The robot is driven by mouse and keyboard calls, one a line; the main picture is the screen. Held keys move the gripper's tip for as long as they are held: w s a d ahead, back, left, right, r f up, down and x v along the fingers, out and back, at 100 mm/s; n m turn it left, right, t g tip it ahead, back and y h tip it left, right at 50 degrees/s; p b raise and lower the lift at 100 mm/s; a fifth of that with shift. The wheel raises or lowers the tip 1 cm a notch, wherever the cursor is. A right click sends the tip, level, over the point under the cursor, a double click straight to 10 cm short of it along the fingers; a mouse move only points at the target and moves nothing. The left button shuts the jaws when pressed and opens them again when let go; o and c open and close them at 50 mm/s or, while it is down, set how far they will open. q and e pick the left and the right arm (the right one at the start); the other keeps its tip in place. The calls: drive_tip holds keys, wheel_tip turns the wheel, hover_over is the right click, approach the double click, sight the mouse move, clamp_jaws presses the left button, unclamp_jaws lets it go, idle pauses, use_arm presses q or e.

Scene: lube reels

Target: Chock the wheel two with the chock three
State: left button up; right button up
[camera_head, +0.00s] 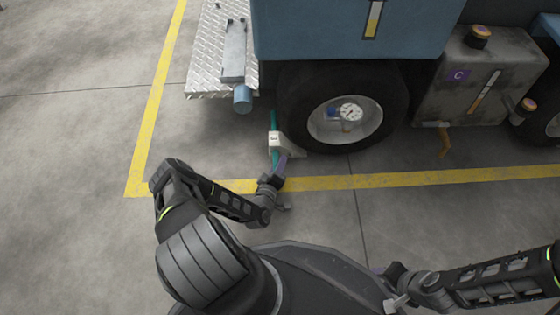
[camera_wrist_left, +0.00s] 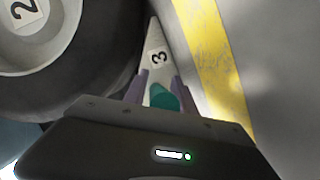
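Chock three (camera_head: 274,141) is a pale wedge with teal parts on the floor, close to the left side of the tyre of wheel two (camera_head: 345,118). My left gripper (camera_head: 281,162) reaches the chock from the near side. Its purple fingers (camera_wrist_left: 159,88) lie along both sides of the chock and look closed on it. I cannot tell whether the chock touches the tyre. My right gripper (camera_head: 388,290) is low in the head view, its fingers unclear.
The blue truck body (camera_head: 355,30) overhangs the wheel. A tread-plate step (camera_head: 207,60) with a blue-ended cylinder (camera_head: 242,98) juts out above left. A grey tank (camera_head: 480,80) stands right. A yellow floor line (camera_head: 420,178) runs in front; the floor at left is clear.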

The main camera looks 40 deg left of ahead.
idle(0.3)
use_arm(q)
clamp_jaws()
idle(1.3)
